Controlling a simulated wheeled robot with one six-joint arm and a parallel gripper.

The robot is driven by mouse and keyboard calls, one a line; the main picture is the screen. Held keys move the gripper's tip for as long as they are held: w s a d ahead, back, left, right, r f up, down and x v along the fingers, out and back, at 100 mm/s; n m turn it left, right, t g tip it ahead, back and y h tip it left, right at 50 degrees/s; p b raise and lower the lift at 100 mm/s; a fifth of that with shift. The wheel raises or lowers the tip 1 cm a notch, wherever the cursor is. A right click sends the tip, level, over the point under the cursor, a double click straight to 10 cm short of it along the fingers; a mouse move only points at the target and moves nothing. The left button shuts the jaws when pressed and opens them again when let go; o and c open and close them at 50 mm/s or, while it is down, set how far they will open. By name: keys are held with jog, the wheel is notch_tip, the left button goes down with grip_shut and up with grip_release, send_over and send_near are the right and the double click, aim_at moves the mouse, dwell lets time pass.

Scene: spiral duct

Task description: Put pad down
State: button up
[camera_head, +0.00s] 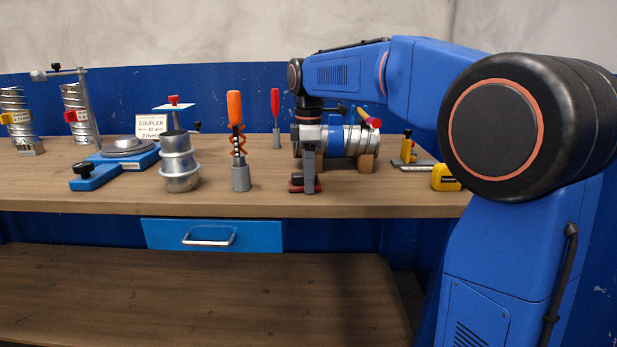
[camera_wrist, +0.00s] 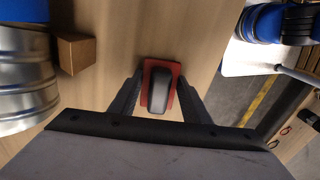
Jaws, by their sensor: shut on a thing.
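The pad (camera_wrist: 159,88) is a small dark grey block on a red base. In the wrist view it sits between the two fingers of my gripper (camera_wrist: 158,95), which is shut on it. In the head view my gripper (camera_head: 311,178) points down at the front of the workbench, with the pad (camera_head: 298,183) showing red and black at its fingertips. The pad is low, at or just above the bench top; I cannot tell whether it touches the wood.
A silver duct (camera_head: 352,141) lies on wooden blocks (camera_head: 365,163) just behind my gripper. A grey holder (camera_head: 240,178) with an orange-handled tool stands to the left. A yellow tape measure (camera_head: 445,178) sits at the right. The bench's front edge (camera_head: 330,210) is close.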

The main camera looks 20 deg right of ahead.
jog(key=o, duration=1.1)
jog(key=shift+f, duration=0.45)
jog(key=shift+r, duration=0.1)
notch_tip(320, 180, up, 18)
jog(key=shift+s+r, duration=0.2)
jog(key=s+d+f+m+t, duration=0.2)
jog(key=s+f+m, duration=0.5)
jog(key=s+f, duration=0.9)
jog(key=s+d+f+m+t, duration=0.2)
jog(key=s+f+m, duration=0.6)
jog(key=s+f, duration=0.8)
notch_tip(320, 180, down, 3)
jog(key=shift+s+d+t, duration=0.3)
jog(key=shift+s+d, duration=0.1)
jog(key=shift+d, duration=0.6)
